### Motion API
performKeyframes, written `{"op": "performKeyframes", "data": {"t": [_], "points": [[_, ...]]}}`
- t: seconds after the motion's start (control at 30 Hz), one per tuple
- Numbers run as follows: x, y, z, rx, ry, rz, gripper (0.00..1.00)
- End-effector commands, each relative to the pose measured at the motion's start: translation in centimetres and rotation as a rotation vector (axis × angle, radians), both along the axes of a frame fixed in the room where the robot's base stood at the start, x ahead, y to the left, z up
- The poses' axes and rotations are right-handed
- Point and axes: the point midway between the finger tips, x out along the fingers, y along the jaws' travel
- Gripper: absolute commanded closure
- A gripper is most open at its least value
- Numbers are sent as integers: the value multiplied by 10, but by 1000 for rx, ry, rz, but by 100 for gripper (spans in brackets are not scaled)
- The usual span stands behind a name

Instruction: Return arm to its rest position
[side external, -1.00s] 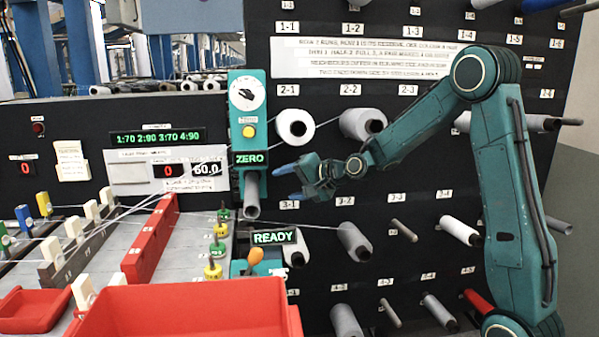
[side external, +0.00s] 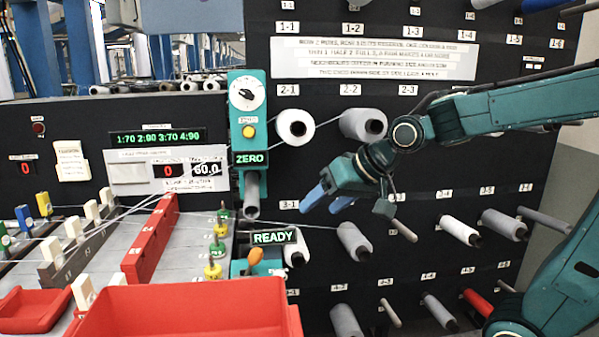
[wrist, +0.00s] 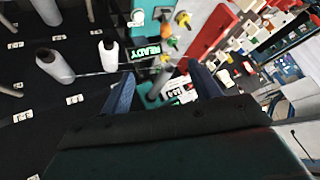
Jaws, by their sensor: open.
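My gripper (side external: 327,198) is open and empty, with blue fingertips pointing to the left in the side external view. It hangs in front of the dark peg panel (side external: 410,165), below the row marked 2 and just above a grey spool (side external: 354,241) on the row marked 3. In the wrist view the two fingers of my gripper (wrist: 158,84) stand apart with nothing between them. The lit READY sign (wrist: 146,52) shows just beyond them. My arm reaches in from the right side of the side external view.
Spools (side external: 363,124) and bare pegs stick out of the panel around my gripper. A teal ZERO post (side external: 248,130) stands to the left. A red bin (side external: 185,312) is at the front. Threads run from spools toward the left table, beside a red bar (side external: 150,240).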

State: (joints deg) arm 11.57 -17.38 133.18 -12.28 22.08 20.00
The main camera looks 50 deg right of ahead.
Motion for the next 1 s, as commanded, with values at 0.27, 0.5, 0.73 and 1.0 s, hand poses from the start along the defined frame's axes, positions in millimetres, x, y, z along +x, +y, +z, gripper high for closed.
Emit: {"op": "performKeyframes", "data": {"t": [0.27,0.5,0.73,1.0], "points": [[-81,15,-2,-163,110,148,38],[-140,18,-12,-258,196,256,38],[-166,17,-18,-292,236,303,38],[-167,17,-19,-294,240,307,38]]}}
